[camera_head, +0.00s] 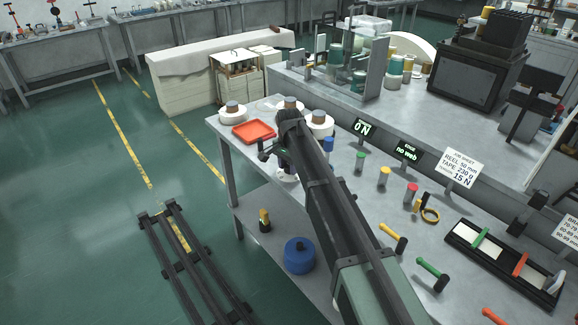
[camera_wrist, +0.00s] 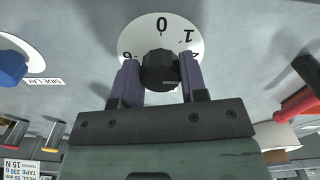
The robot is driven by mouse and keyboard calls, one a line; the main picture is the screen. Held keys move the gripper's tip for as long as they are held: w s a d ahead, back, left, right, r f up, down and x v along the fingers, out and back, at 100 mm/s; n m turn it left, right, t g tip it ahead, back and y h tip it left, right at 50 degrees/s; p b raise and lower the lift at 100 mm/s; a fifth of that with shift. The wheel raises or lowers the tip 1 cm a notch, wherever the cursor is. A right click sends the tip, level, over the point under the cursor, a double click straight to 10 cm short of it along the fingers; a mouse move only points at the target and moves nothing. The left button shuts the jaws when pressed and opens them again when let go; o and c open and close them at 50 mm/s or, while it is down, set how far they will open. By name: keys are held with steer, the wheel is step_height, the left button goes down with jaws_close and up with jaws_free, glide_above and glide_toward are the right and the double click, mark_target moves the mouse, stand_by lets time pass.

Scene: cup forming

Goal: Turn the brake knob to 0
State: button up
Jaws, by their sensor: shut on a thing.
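The brake knob (camera_wrist: 160,66) is black and sits in the middle of a round white dial (camera_wrist: 138,36) in the wrist view. The dial's 0 is at the top and a 1 is at the upper right; other numbers are partly hidden. My gripper (camera_wrist: 159,82) has one purple finger on each side of the knob and is shut on it. A short pale mark shows at the knob's lower edge; I cannot tell which number the knob points to.
A SIDE LAY label and a blue knob (camera_wrist: 10,68) are left of the dial. An orange tray (camera_head: 254,131), white reels (camera_head: 232,113) and coloured posts (camera_head: 384,175) stand near my arm.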

steer(key=shift+n, duration=0.3)
steer(key=n, duration=0.4)
steer(key=shift+d, duration=0.1)
steer(key=n, duration=0.4)
steer(key=shift+n, duration=0.4)
steer(key=n, duration=0.4)
steer(key=shift+d, duration=0.1)
steer(key=shift+n, duration=2.3)
steer(key=o, duration=0.9)
